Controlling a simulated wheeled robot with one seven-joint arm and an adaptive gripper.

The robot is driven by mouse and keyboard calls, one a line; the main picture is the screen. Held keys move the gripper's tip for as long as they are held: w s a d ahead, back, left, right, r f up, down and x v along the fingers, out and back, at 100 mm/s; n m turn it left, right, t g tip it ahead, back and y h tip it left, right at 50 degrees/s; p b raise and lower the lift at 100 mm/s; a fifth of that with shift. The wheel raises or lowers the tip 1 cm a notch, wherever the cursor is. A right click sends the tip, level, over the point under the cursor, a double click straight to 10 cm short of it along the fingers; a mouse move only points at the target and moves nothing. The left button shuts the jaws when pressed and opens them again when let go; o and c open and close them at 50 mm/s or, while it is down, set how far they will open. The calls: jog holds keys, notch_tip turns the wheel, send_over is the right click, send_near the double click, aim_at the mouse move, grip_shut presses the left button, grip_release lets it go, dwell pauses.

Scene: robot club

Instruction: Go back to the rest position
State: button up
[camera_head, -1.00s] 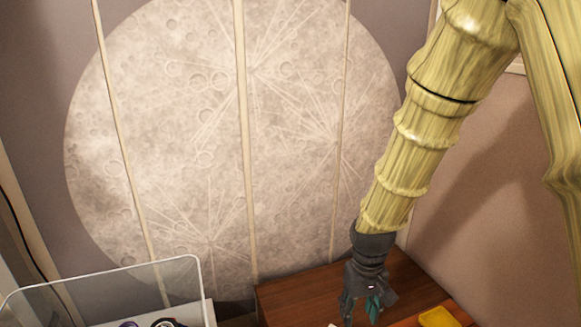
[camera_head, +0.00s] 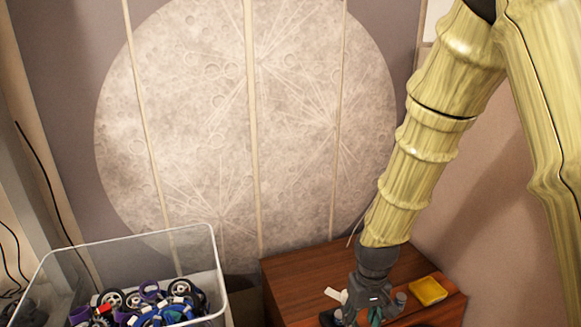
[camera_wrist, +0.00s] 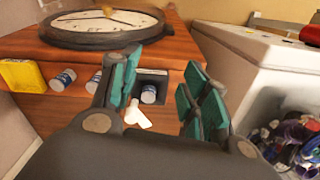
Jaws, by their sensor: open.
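My gripper (camera_head: 366,308) is at the lower right of the head view, over a brown wooden cabinet (camera_head: 315,268). In the wrist view my gripper (camera_wrist: 165,105) shows its teal-padded fingers spread apart, with nothing held between them. A small white object (camera_wrist: 137,115) shows beyond and between the fingers; in the head view a white piece (camera_head: 336,295) lies just left of the gripper. The lower tips of the gripper are partly cut off by the bottom edge of the head view.
A yellow box (camera_head: 428,290) lies on the cabinet to the right. A clear bin (camera_head: 130,240) of wheels and coloured parts stands at left. The wrist view also shows a round clock (camera_wrist: 105,27), small bottles (camera_wrist: 64,80) and a white box-like unit (camera_wrist: 255,60).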

jog(key=s+d+f+m+b, duration=0.1)
jog(key=s+d+f+b, duration=0.2)
jog(key=s+f, duration=1)
jog(key=s+d+f+m+b, duration=0.1)
jog(key=s+d+f+b, duration=0.1)
jog(key=s+f, duration=1.2)
notch_tip(320, 180, down, 8)
jog(key=shift+d+r+b, duration=0.1)
jog(key=shift+d+b, duration=0.3)
jog(key=shift+d, duration=0.05)
